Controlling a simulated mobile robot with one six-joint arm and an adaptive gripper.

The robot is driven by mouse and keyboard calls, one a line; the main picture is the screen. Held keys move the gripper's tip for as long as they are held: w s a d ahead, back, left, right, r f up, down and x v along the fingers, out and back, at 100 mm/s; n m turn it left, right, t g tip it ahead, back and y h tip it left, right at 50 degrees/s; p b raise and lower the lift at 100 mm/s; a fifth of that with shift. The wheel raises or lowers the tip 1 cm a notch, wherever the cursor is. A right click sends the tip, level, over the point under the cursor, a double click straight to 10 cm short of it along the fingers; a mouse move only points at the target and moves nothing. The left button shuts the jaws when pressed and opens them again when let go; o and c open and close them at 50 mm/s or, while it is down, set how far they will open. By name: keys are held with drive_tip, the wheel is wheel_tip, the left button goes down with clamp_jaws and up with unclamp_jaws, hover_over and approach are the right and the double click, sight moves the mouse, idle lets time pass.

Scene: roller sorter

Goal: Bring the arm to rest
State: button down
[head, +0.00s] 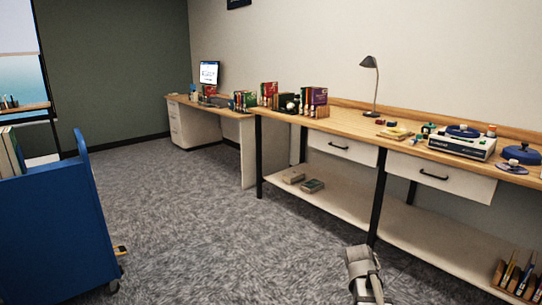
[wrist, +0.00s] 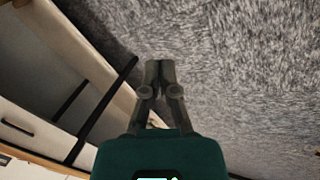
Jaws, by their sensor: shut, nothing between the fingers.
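My gripper (wrist: 160,68) shows in the wrist view with its two fingers together and nothing between them. It hangs over the grey carpet, beside the workbench's lower shelf and legs. In the head view, part of my arm shows at the bottom, right of centre, in front of the bench. The gripper's fingertips cannot be made out in the head view.
A long wooden workbench (head: 350,123) with drawers and a lower shelf (head: 340,213) runs along the right wall. A disc machine (head: 462,145) and a lamp (head: 371,85) stand on it. A blue cart (head: 50,240) is at left. The carpet (head: 190,220) between is mostly clear.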

drive_tip(key=s+a+f+m+g+y, duration=0.2)
drive_tip(key=s+a+m+g+y, duration=0.15)
drive_tip(key=s+a, duration=1)
wheel_tip(320, 180, up, 34)
drive_tip(key=p, duration=3.4)
drive_tip(key=shift+w+a+t+y, duration=0.25)
drive_tip(key=shift+w+t+y, duration=0.1)
drive_tip(key=shift+w, duration=0.05)
drive_tip(key=shift+r+n, duration=0.1)
drive_tip(key=shift+n, duration=0.15)
